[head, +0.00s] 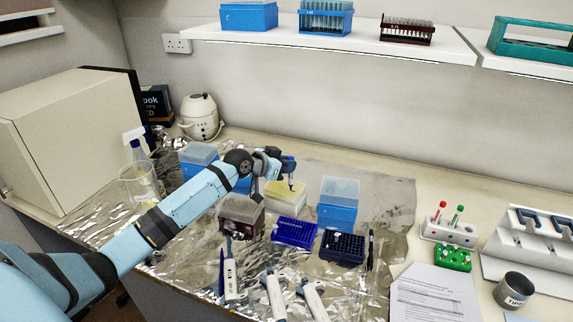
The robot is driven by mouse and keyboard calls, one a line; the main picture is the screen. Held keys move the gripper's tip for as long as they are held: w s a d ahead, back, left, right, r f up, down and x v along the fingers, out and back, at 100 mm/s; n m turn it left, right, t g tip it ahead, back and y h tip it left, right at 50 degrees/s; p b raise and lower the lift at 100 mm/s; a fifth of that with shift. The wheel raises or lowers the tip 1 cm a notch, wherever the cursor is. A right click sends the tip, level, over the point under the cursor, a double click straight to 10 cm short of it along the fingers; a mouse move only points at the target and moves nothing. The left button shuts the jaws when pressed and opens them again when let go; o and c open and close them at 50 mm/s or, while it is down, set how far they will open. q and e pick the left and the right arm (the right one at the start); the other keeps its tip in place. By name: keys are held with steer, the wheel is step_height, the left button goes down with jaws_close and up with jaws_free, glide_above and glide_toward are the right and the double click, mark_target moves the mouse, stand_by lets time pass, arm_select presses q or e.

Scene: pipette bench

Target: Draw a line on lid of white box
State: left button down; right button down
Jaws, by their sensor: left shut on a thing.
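A box with a pale, yellowish-white lid (286,190) sits on the foil near the middle of the bench. It is the closest match to the white box. My left gripper (286,164) is above it and shut on a thin dark blue pen (291,176), which points down. The pen's lower end is over the lid, but I cannot tell whether it touches. No line on the lid can be made out at this size. My right gripper is out of view.
Blue tip boxes (338,204), a brown box (241,215) and a dark blue rack (294,232) stand close around. A paper sheet (433,293) lies to the right.

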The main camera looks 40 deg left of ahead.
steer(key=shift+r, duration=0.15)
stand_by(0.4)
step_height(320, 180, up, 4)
steer(key=p, duration=0.4)
stand_by(0.7)
